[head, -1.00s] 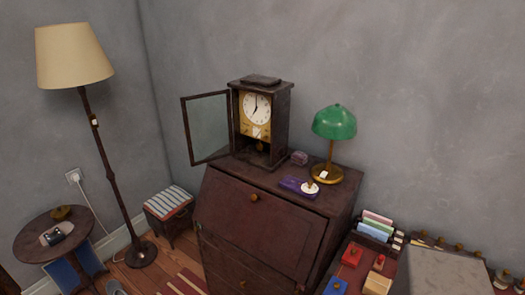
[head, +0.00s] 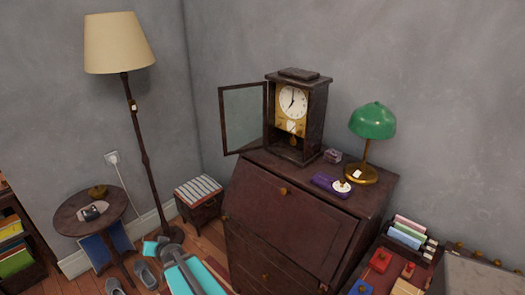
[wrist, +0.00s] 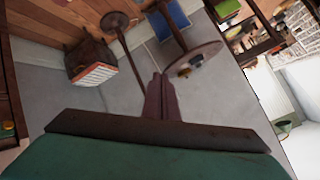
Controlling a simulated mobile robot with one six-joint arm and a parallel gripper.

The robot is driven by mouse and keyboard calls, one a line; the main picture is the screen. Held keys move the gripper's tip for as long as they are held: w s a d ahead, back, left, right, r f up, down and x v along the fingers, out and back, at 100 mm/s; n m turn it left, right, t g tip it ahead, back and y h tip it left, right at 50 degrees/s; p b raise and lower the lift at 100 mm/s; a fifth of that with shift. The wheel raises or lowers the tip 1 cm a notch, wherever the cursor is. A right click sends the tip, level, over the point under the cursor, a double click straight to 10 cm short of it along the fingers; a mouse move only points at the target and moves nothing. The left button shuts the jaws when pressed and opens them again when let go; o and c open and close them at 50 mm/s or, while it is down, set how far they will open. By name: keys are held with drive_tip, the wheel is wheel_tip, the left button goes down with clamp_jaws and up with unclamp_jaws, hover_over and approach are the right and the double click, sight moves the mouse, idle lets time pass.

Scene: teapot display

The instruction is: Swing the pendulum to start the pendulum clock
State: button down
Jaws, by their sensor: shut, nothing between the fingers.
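The pendulum clock (head: 317,110) stands upright on top of the dark wooden desk (head: 285,215) in the head view. Its glass door (head: 243,118) is swung open to the left. The white dial (head: 293,101) sits above a brass plate. The small pendulum (head: 293,141) hangs in the dark lower case and shows only faintly. My gripper (wrist: 158,80) shows in the wrist view with its narrow fingers shut together and empty. It is apart from the clock, and the clock is not visible in the wrist view.
A green lamp (head: 373,121) and a purple box (head: 328,186) stand on the desk right of the clock. A floor lamp (head: 119,44), a round side table (head: 70,222) and a striped stool (head: 199,188) stand to the left. A letter holder (head: 406,234) is at lower right.

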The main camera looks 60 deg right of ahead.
drive_tip(key=s+d+r+m+h, duration=0.25)
drive_tip(key=d+r, duration=0.35)
drive_tip(key=d, duration=0.3)
drive_tip(key=s+d+r+m+h, duration=0.1)
drive_tip(key=d+r+m+h, duration=0.25)
drive_tip(key=d+r, duration=0.45)
drive_tip(key=m+g+h+b, duration=0.1)
drive_tip(key=m+g+h, duration=0.7)
drive_tip(key=m+g, duration=0.7)
approach(293, 141)
drive_tip(key=shift+m+t, duration=0.4)
drive_tip(key=shift+t, duration=0.1)
drive_tip(key=s+a, duration=0.1)
drive_tip(key=s+a+r, duration=0.1)
drive_tip(key=s+a, duration=0.1)
drive_tip(key=shift+a, duration=0.2)
drive_tip(key=shift+d, duration=0.1)
drive_tip(key=shift+d, duration=0.45)
drive_tip(key=shift+s+d+f+p, duration=0.1)
drive_tip(key=shift+s+d+p, duration=0.25)
drive_tip(key=shift+d, duration=1.1)
drive_tip(key=shift+s+d+f+p, duration=0.15)
drive_tip(key=shift+d+p, duration=0.35)
drive_tip(key=shift+d, duration=1)
drive_tip(key=shift+s+d+p, duration=0.3)
drive_tip(key=shift+d+p, duration=0.1)
drive_tip(key=shift+d, duration=1.05)
